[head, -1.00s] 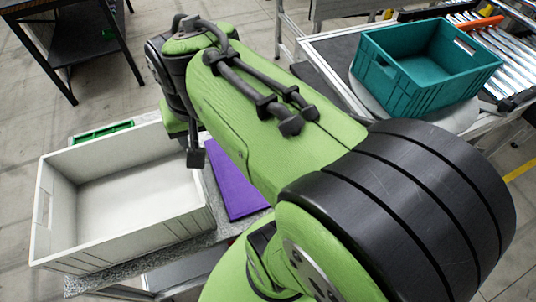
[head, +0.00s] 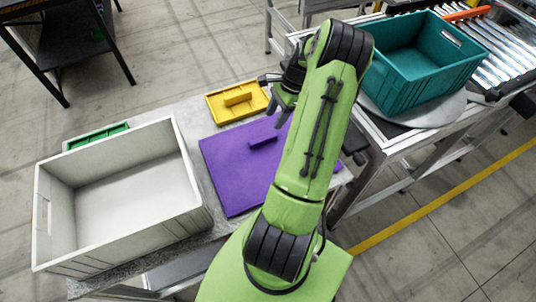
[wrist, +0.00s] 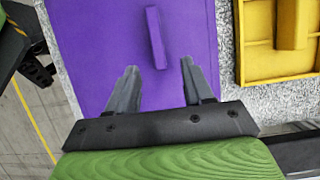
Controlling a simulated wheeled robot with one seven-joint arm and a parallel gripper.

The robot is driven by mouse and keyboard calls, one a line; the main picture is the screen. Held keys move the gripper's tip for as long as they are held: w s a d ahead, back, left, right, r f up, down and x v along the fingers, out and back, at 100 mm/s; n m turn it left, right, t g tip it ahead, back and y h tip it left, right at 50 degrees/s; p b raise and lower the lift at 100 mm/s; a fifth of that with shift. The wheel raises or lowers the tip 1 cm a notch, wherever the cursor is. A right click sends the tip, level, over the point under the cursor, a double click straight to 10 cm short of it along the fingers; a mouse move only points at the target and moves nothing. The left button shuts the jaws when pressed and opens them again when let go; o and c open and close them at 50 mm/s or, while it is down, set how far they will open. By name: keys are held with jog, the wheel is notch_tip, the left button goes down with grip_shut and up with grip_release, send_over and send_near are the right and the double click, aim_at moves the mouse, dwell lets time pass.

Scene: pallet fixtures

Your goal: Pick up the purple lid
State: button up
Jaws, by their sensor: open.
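The purple lid (head: 232,170) lies flat on the grey speckled table, right of the white crate. A raised purple bar handle (head: 263,142) stands on its top. My arm hides part of the lid's right side in the head view. In the wrist view the lid (wrist: 95,50) fills the upper middle, with its handle (wrist: 156,38) just beyond and between my fingertips. My gripper (wrist: 160,78) is open and empty, its two dark fingers apart over the lid. In the head view my gripper (head: 275,95) shows at the lid's far side, partly hidden by my arm.
A white empty crate (head: 190,190) stands left of the lid. A yellow lid (head: 225,115) with a handle lies behind it, and a green piece (head: 95,136) behind the crate. A teal crate (head: 425,90) sits on a round plate (head: 440,115) beside a roller conveyor (head: 500,50).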

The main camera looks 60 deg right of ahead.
aim_at(265, 137)
jog(key=x, duration=0.8)
jog(key=shift+s+a+f+b, duration=0.1)
jog(key=shift+a+f+b, duration=0.15)
jog(key=shift+f+b, duration=0.15)
jog(key=shift+r, duration=0.15)
grip_shut()
